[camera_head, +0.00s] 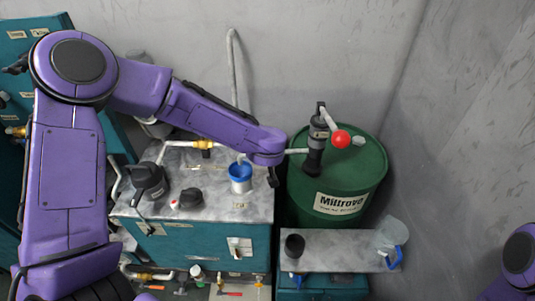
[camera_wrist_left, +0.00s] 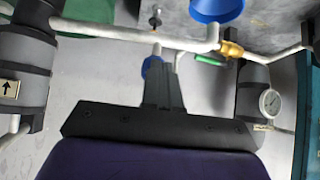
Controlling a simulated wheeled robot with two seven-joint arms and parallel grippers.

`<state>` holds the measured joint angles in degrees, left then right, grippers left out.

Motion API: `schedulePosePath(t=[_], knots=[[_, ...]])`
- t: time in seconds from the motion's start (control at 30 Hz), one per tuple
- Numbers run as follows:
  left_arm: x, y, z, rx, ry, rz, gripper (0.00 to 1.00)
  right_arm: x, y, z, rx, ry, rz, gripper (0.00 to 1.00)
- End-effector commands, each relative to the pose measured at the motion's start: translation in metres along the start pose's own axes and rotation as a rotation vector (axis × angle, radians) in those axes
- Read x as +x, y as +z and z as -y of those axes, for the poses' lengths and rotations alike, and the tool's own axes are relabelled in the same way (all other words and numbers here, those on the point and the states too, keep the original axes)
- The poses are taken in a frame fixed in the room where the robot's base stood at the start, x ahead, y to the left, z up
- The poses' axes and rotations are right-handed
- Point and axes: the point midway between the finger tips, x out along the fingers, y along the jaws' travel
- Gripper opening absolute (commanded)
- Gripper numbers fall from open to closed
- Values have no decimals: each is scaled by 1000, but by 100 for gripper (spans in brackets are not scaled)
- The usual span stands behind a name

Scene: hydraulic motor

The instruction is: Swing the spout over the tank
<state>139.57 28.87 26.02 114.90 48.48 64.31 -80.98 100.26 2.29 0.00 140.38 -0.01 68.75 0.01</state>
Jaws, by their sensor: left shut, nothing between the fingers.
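The grey spout (camera_head: 297,151) runs left from the dark hand pump (camera_head: 316,150) on the green drum (camera_head: 360,170). My left arm hides its middle, and its bent tip shows at the blue-rimmed filler cup (camera_head: 240,184) on the tank (camera_head: 225,212). In the left wrist view the spout (camera_wrist_left: 130,36) crosses the picture, its bent end close to the blue cup (camera_wrist_left: 215,9). My left gripper (camera_head: 272,180) is shut and empty, pointing down beside the spout; its fingers also show in the left wrist view (camera_wrist_left: 160,75). I cannot tell whether they touch the spout.
The pump has a lever with a red knob (camera_head: 341,139). Black caps (camera_head: 190,198) and a dark motor (camera_head: 148,180) stand on the tank top. A grey shelf (camera_head: 335,245) at lower right holds a clear jug (camera_head: 390,240) and a black cup (camera_head: 295,245).

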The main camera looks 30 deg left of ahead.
Motion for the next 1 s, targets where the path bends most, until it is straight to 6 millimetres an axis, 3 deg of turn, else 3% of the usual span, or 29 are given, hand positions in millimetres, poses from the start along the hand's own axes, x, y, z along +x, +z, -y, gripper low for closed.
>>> schedulePosePath(t=[0.73,0.87,1.0], knots=[[9,-9,3,-4,-4,-1,0,0,0,0,0,0,0,0],[2,-6,1,-1,-2,-2,0,0,0,0,0,0,0,0],[-18,5,-6,8,6,-5,0,0,0,0,0,0,0,0]])
